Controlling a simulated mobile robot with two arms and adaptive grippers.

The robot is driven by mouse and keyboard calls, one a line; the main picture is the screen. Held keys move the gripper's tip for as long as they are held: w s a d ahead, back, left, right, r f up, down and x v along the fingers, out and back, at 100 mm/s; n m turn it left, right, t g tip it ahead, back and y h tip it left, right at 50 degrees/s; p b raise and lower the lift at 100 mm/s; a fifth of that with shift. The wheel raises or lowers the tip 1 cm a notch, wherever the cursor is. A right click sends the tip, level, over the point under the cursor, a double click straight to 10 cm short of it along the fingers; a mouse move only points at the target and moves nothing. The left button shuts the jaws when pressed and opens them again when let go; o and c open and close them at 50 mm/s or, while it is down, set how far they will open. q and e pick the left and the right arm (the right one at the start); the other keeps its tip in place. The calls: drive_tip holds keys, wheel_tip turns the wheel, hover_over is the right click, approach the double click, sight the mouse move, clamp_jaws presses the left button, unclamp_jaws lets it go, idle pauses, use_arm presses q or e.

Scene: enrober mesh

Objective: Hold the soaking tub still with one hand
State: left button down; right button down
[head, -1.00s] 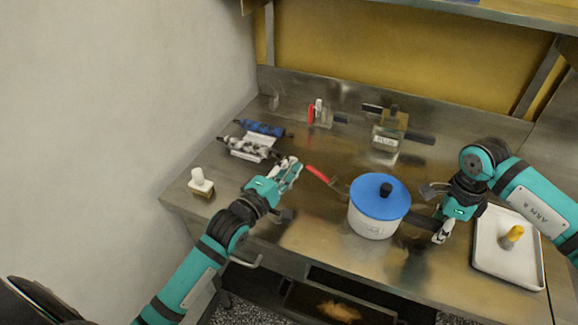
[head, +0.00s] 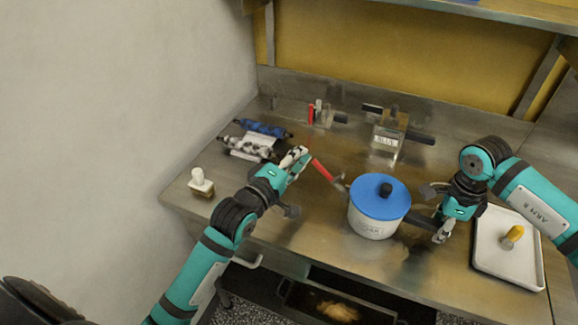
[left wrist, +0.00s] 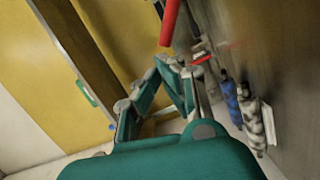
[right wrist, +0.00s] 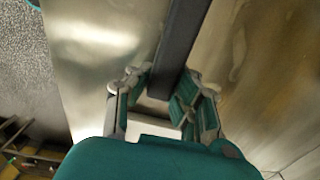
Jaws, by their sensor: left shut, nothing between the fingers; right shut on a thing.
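The soaking tub (head: 373,222) is a white pot with a blue lid (head: 378,198) and black knob, upright on the steel bench. Its dark handle (head: 418,220) points right. My right gripper (head: 440,231) is shut on that handle; in the right wrist view the dark bar (right wrist: 183,45) runs between its fingers. My left gripper (head: 300,156) is shut and empty, left of the tub and above the bench. A red-handled tool (head: 322,170) lies between it and the tub, its dark end close to the tub. The red handle also shows in the left wrist view (left wrist: 170,22).
A white tray (head: 511,276) with a yellow-topped item stands right. Blue and speckled rollers (head: 250,146) lie back left, near a small white-handled brush (head: 201,181). A labelled clear container (head: 387,138) stands behind. The bench front edge is close.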

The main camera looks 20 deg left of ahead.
use_arm(q)
drive_tip(key=d+r+m, duration=0.5)
drive_tip(key=d+m, duration=0.2)
drive_tip(key=d, duration=0.1)
drive_tip(key=shift+s+d+r+g+y, duration=0.15)
drive_tip(key=shift+s+d+g+y, duration=0.1)
drive_tip(key=shift+g+y, duration=0.15)
drive_tip(key=s+a, duration=0.1)
drive_tip(key=s, duration=0.6)
drive_tip(key=shift+s+r, duration=0.2)
drive_tip(key=shift+r, duration=0.2)
drive_tip(key=shift+a, duration=0.1)
use_arm(e)
drive_tip(key=c, duration=1.1)
unclamp_jaws()
drive_tip(key=shift+c, duration=0.2)
drive_tip(key=shift+r, duration=0.1)
